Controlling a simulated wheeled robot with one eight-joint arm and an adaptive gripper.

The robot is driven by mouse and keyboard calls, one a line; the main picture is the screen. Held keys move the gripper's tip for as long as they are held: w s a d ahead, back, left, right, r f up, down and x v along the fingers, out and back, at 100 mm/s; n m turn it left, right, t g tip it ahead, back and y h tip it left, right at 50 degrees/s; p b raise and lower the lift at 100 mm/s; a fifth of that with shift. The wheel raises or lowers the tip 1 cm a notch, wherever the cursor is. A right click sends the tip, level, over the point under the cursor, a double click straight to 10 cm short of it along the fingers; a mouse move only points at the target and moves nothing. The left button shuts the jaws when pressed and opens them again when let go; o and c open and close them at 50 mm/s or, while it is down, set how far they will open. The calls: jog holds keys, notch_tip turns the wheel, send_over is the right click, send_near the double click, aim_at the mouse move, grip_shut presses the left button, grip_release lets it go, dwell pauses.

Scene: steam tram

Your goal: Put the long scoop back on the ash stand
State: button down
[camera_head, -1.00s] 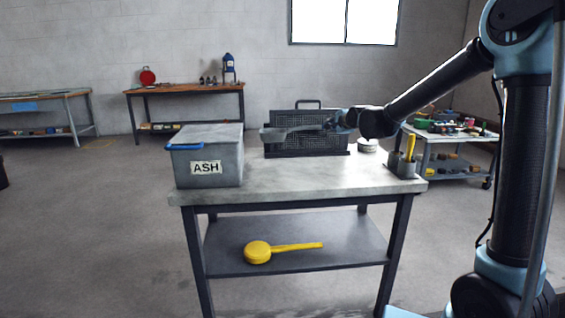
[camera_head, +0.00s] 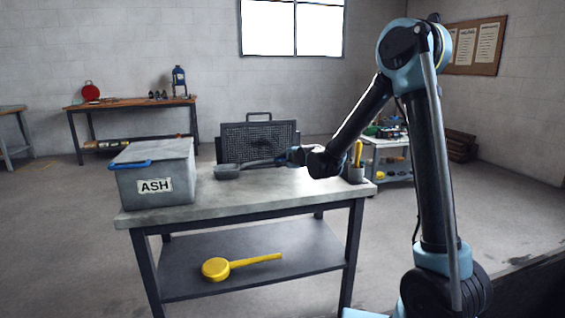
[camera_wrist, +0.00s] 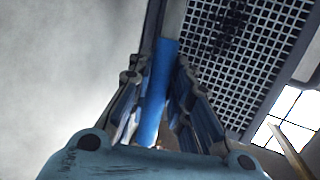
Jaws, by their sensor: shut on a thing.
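The long scoop has a grey bowl (camera_head: 228,171) and a blue handle. In the head view it extends left from my gripper (camera_head: 297,156), low over the ash stand's grey top (camera_head: 275,190). I cannot tell whether the bowl touches the top. In the wrist view the blue handle (camera_wrist: 157,90) lies between the two fingers of my gripper (camera_wrist: 155,95), which is shut on it. The scoop's bowl is not visible there. The grey ASH box (camera_head: 155,172) with a blue handle stands on the left of the stand.
A dark mesh rack (camera_head: 257,138) stands behind the scoop and fills the upper right of the wrist view (camera_wrist: 235,60). A grey cup (camera_head: 356,173) with a yellow tool is at the right end. A yellow ladle (camera_head: 215,268) lies on the lower shelf. The top's front middle is clear.

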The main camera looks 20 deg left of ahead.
jog(key=c, duration=1.5)
grip_release()
jog(key=shift+o, duration=0.2)
jog(key=v, duration=1.2)
